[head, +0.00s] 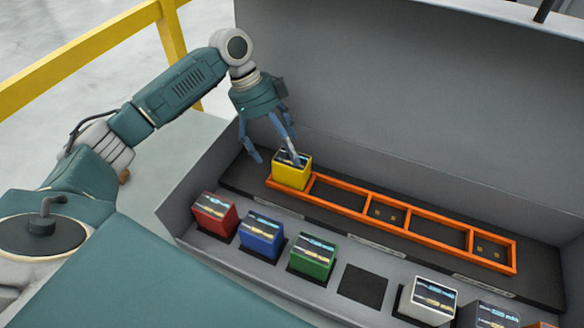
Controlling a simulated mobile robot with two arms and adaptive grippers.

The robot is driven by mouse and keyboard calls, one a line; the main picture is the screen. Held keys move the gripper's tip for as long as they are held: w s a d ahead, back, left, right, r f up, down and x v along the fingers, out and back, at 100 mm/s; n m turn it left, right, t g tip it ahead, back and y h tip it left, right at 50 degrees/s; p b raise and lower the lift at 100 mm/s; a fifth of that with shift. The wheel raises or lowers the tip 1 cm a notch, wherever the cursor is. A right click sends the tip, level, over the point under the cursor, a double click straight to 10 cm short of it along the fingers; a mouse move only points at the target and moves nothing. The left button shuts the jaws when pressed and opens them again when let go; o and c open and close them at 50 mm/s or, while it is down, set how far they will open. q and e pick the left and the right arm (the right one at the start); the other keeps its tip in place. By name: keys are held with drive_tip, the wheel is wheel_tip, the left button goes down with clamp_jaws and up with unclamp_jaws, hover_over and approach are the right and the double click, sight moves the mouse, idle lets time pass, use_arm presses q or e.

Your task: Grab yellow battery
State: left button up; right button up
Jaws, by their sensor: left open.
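The yellow battery (291,176) is a small box with a dark labelled top. It stands upright in the leftmost compartment of the orange rack (388,231). My left gripper (273,158) is open, with its fingers pointing down at the battery. One finger reaches the battery's top and the other hangs to its left, apart from it. I cannot tell whether the finger at the top touches it. My right gripper does not show.
Red (214,212), blue (262,233), green (312,257) and white (428,300) batteries stand in a front row. An empty dark pad (362,286) lies between green and white. The other rack compartments hold no battery. A grey wall (400,90) rises behind; a yellow rail (85,65) is at left.

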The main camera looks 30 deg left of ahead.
sight(287, 160)
use_arm(q)
drive_tip(key=shift+d+f, duration=0.2)
drive_tip(key=shift+f, duration=0.2)
drive_tip(key=p+x, duration=0.1)
drive_tip(key=x, duration=0.2)
drive_tip(key=shift+s+d+f+p, duration=0.1)
drive_tip(key=shift+f+p, duration=0.2)
drive_tip(key=shift+p, duration=0.1)
drive_tip(key=shift+d+f, duration=0.15)
drive_tip(key=shift+f, duration=0.25)
drive_tip(key=c, duration=1.7)
drive_tip(key=shift+r, duration=0.1)
drive_tip(key=c, duration=0.4)
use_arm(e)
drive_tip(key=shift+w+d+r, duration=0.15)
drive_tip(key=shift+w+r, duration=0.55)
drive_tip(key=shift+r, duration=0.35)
use_arm(q)
drive_tip(key=shift+r, duration=0.1)
